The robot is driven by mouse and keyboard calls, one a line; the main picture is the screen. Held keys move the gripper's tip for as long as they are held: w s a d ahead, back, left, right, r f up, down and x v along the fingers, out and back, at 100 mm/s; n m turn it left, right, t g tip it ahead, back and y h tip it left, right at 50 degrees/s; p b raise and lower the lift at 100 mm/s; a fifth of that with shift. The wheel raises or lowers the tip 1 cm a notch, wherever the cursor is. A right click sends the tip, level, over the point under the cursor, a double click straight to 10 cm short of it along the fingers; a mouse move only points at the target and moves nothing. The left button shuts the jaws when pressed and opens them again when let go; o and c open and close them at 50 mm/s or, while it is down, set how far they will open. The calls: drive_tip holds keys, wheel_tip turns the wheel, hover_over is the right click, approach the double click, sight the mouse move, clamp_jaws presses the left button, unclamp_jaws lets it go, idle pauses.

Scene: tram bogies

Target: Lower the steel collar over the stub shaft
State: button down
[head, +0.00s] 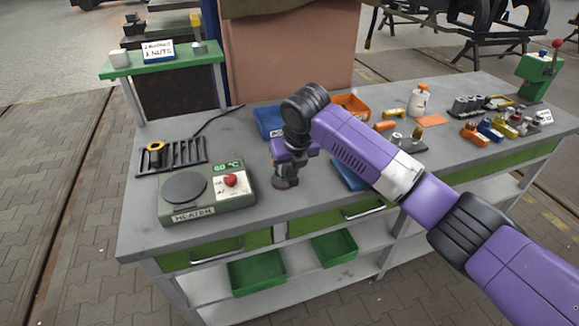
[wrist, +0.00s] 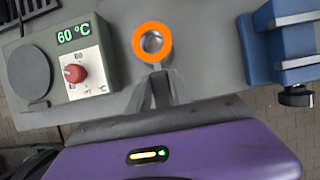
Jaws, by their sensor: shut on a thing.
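In the wrist view, a ring with a bright orange face (wrist: 139,42) sits at the tip of my gripper (wrist: 157,70); I take it for the steel collar. My gripper is shut on its near edge. A round grey metal area shows inside the ring; I cannot tell whether it is the bore or the stub shaft's end. In the head view my gripper (head: 286,182) points down low over the bench, right of the heater (head: 205,200). The collar and stub shaft are not clear there, being small and dark.
The heater, showing 60 °C, also stands left in the wrist view (wrist: 55,75). A blue vise-like block (wrist: 280,45) is at the right. A black rack (head: 172,157) holds a yellow ring. Blue and orange bins and small parts lie behind and right. The front bench strip (head: 285,215) is clear.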

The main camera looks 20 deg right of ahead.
drive_tip(key=shift+f+b, duration=1.25)
drive_tip(key=shift+f, duration=1.4)
drive_tip(key=c, duration=1.1)
unclamp_jaws()
drive_tip(key=shift+r, duration=0.1)
drive_tip(key=b+v, duration=0.1)
drive_tip(key=v, duration=0.6)
drive_tip(key=shift+s+r, duration=0.15)
drive_tip(key=shift+r, duration=0.15)
